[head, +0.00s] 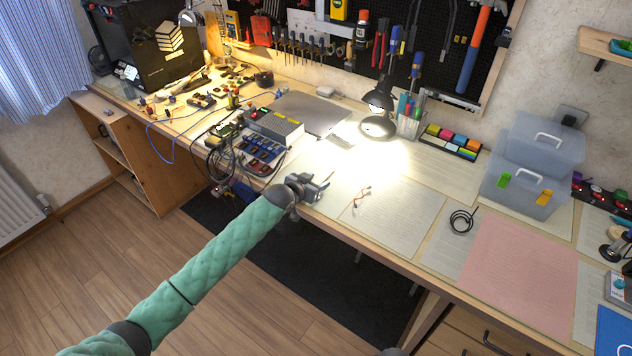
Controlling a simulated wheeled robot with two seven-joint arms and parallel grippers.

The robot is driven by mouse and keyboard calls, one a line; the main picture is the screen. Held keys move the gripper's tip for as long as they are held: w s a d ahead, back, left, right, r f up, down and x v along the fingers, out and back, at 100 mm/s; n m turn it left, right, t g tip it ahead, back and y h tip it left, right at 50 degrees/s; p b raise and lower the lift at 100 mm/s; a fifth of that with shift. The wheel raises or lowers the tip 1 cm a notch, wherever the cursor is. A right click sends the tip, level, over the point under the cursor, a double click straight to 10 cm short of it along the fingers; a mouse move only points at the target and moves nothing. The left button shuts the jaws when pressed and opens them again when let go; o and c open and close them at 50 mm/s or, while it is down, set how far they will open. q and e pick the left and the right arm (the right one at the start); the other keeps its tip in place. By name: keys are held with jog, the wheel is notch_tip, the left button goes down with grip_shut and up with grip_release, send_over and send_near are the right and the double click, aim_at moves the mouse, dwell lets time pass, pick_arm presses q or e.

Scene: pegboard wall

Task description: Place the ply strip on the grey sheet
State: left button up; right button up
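A flat grey sheet (312,112) lies on the bench behind the grey box, left of the lamp. I cannot make out a ply strip with certainty on the pale, brightly lit bench top. My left gripper (322,179) is at the front edge of the bench, right of the box and wiring. Its dark fingers look apart, with nothing seen between them. The grey sheet is farther back than my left gripper.
A lit lamp (378,122) and pen holder (410,122) stand at the back. A grey box (274,125) with cables is beside my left gripper. Pale papers (398,215), a black coil (462,221), a pink sheet (520,268) and clear bins (528,180) lie to the right.

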pick_arm(q)
jog(key=shift+s+a+r, duration=0.1)
jog(key=b+v, duration=0.2)
jog(key=v, duration=1)
jog(key=s+a+f+n+g+y, duration=0.1)
jog(key=s+f+g+y, duration=0.1)
jog(key=s+f, duration=0.6)
jog(key=s+a+f+n+g+y, duration=0.15)
jog(key=s+f, duration=0.35)
jog(key=s, duration=0.7)
jog(key=s+a+f+n+g+y, duration=0.1)
jog(key=s+a+f+g, duration=0.1)
jog(key=s, duration=0.6)
jog(key=s+a+f+g+y, duration=0.1)
jog(key=s+a+g, duration=0.1)
jog(key=s, duration=0.6)
jog(key=s+a+f+n+g+y, duration=0.1)
jog(key=s+a+f+g, duration=0.1)
jog(key=s, duration=0.6)
jog(key=shift+a+f+n, duration=0.35)
jog(key=shift+a, duration=0.25)
pick_arm(e)
notch_tip(320, 180, up, 9)
jog(key=shift+s+r, duration=0.15)
jog(key=shift+s, duration=0.3)
